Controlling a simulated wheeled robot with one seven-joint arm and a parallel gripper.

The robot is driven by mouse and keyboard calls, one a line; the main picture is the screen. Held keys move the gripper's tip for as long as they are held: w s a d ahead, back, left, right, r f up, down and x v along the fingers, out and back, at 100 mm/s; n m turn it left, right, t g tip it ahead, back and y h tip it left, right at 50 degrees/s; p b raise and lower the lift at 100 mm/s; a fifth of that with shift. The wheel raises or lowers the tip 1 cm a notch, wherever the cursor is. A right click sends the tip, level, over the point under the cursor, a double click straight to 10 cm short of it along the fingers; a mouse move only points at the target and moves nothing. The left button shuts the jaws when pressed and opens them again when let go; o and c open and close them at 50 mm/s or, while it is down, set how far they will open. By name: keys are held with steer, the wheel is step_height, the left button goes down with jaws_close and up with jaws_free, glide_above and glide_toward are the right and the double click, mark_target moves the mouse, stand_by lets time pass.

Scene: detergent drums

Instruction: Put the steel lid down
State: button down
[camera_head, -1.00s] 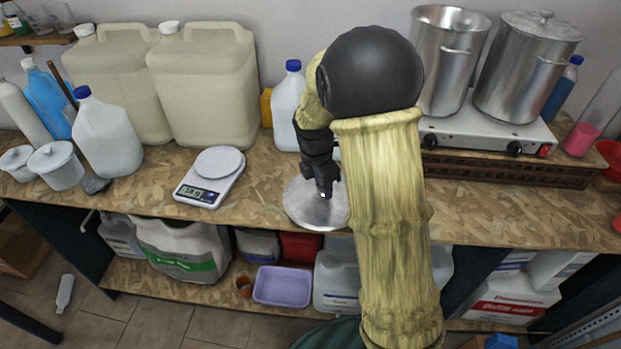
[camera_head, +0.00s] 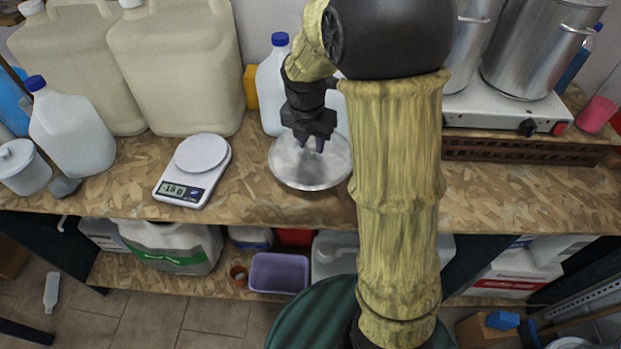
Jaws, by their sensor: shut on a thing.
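The steel lid (camera_head: 300,172) is a round, shiny disc at the middle of the wooden bench. My gripper (camera_head: 311,147) is above it, pointing down, shut on the lid near its centre; the grip point itself is small and partly hidden by the fingers. The lid looks about level and close over the bench top. I cannot tell whether it touches the bench. My arm hides the area just right of the lid.
A kitchen scale (camera_head: 194,170) stands to the left on the bench (camera_head: 250,205). A blue-capped jug (camera_head: 272,85) stands close behind the lid. Steel pots stand on a hot plate (camera_head: 510,110) at the right. Bench between scale and lid is clear.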

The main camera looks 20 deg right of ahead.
mark_target(310, 155)
steer(key=shift+f+p, duration=0.3)
steer(key=shift+f, duration=2.85)
steer(key=shift+f, duration=1.85)
steer(key=shift+f, duration=0.1)
steer(key=c, duration=1.1)
jaws_free()
steer(key=shift+o, duration=0.2)
steer(key=r, duration=0.4)
steer(key=s+r, duration=0.1)
steer(key=r, duration=0.3)
steer(key=a+r, duration=0.1)
steer(key=r, duration=0.3)
steer(key=shift+s, duration=0.2)
